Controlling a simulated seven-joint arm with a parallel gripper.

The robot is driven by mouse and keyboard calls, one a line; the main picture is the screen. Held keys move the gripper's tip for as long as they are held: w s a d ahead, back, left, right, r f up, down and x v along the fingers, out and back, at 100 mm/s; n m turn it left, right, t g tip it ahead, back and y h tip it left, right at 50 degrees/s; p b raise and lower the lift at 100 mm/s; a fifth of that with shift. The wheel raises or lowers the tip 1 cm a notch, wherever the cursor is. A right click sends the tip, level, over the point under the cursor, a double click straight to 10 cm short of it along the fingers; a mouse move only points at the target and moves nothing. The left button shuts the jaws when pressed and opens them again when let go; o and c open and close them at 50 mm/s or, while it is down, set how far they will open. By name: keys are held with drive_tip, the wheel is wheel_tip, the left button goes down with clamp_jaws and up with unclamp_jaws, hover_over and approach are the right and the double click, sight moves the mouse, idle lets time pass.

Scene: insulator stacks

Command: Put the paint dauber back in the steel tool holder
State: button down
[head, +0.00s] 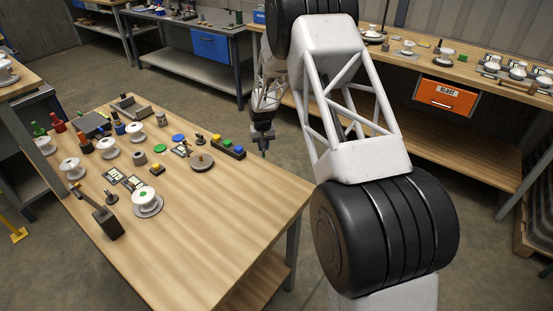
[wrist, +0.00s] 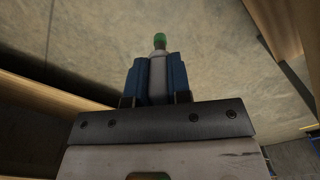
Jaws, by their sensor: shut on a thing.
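My gripper (head: 264,148) hangs past the table's far right edge, with floor behind it in the head view. In the wrist view its blue fingers (wrist: 157,78) are shut on a slim pale grey thing with a green end, which looks like the paint dauber (wrist: 160,41). The green end points away from the wrist, and the fingers hide part of the body. A dark grey box at the table's near left, which looks like the steel tool holder (head: 108,224), stands with a long-handled tool leaning out of it. Its inside cannot be made out.
The wooden table (head: 230,225) carries white insulators (head: 146,203), a round disc with a knob (head: 201,161), a button strip (head: 228,148) and several small parts, mostly toward the left and back. Its front right is bare. Benches (head: 430,68) stand behind.

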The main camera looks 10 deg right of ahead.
drive_tip(key=w+a+r+n, duration=0.1)
drive_tip(key=w+a+r, duration=0.3)
drive_tip(key=a+r, duration=0.65)
wheel_tip(320, 180, up, 11)
drive_tip(key=n, duration=0.7)
hover_over(139, 158)
drive_tip(key=w, duration=0.2)
drive_tip(key=shift+s+a, duration=0.2)
drive_tip(key=shift+a, duration=0.1)
drive_tip(key=shift+f, duration=2.95)
drive_tip(key=shift+f, duration=2.05)
